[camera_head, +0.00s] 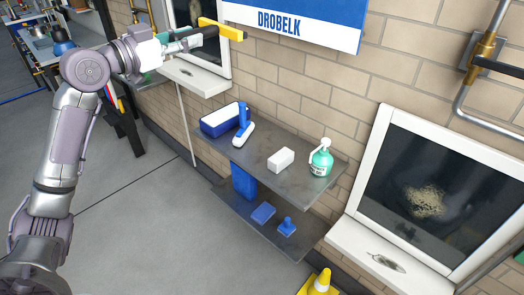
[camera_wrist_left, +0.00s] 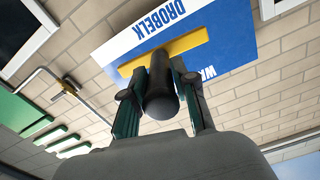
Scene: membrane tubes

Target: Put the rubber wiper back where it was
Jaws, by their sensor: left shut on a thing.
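The rubber wiper (camera_head: 225,29) has a yellow head and a dark handle. My left gripper (camera_head: 187,39) is shut on the dark handle and holds the wiper in the air, high in front of the brick wall near the sign. In the left wrist view, the handle (camera_wrist_left: 160,96) sits between the two fingers of my left gripper (camera_wrist_left: 160,88), and the yellow head (camera_wrist_left: 190,43) lies crosswise beyond the fingertips, overlapping the sign in the picture. My right gripper is not in view.
A grey two-tier shelf (camera_head: 257,180) on the wall carries a blue-and-white box (camera_head: 219,120), a blue-and-white brush (camera_head: 243,126), a white block (camera_head: 280,160) and a green spray bottle (camera_head: 321,160). Several blue items stand below. A dirty window (camera_head: 428,195) and yellow cone (camera_head: 320,284) are right.

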